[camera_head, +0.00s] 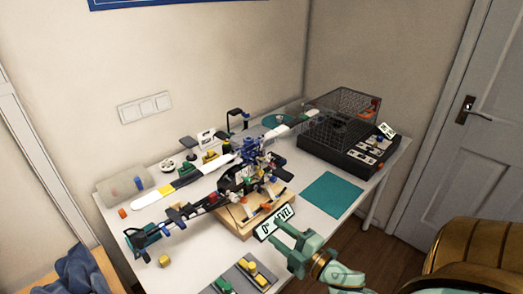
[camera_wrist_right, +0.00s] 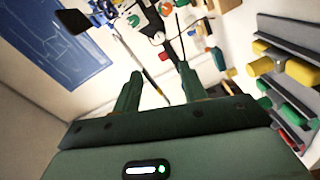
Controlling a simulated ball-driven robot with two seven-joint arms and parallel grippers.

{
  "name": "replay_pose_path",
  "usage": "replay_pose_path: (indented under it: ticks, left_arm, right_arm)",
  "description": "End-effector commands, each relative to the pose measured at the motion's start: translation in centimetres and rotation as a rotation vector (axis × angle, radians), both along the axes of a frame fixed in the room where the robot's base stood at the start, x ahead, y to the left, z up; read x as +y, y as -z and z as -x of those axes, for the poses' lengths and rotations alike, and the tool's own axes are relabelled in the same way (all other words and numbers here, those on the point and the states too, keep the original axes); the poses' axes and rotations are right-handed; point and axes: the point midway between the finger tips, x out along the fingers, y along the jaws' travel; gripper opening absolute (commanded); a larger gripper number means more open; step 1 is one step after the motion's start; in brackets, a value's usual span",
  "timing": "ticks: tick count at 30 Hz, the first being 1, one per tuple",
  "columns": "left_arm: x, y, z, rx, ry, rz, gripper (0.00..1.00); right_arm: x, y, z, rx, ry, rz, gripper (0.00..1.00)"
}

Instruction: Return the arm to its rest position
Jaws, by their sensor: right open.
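My right gripper (camera_head: 276,230) is in the lower middle of the head view, near the table's front edge. Its arm comes in from the lower right. In the right wrist view its two green fingers (camera_wrist_right: 158,75) stand apart with nothing between them. A model helicopter (camera_head: 235,178) stands on a wooden block (camera_head: 232,218) on the table, to the left of and behind the gripper. A sign reading "0° LEVEL" (camera_head: 275,222) stands close beside the fingers; I cannot tell whether they touch. My left gripper is not in view.
A grey rack with yellow and green parts (camera_head: 238,282) lies at the front edge. A teal mat (camera_head: 332,194) lies to the right. A black box (camera_head: 340,145) with a wire cage (camera_head: 345,108) stands at the back right.

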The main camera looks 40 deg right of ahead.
Motion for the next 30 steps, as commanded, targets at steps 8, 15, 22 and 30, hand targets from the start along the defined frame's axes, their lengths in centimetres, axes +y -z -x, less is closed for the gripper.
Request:
replay_pose_path:
  ticks: [8,15,22,30]
  left_arm:
    - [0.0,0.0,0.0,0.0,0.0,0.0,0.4]
    - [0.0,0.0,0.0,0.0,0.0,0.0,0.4]
    - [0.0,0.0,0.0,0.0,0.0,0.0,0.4]
    - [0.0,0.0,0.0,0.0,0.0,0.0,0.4]
  right_arm:
    - [0.0,0.0,-0.1,0.005,0.009,-0.004,0.42]
    - [0.4,0.3,0.3,0.181,0.234,-0.096,0.42]
    - [2.1,1.4,4.2,0.486,0.48,-0.216,0.42]
    - [4.1,1.6,8.8,0.731,0.603,-0.251,0.42]
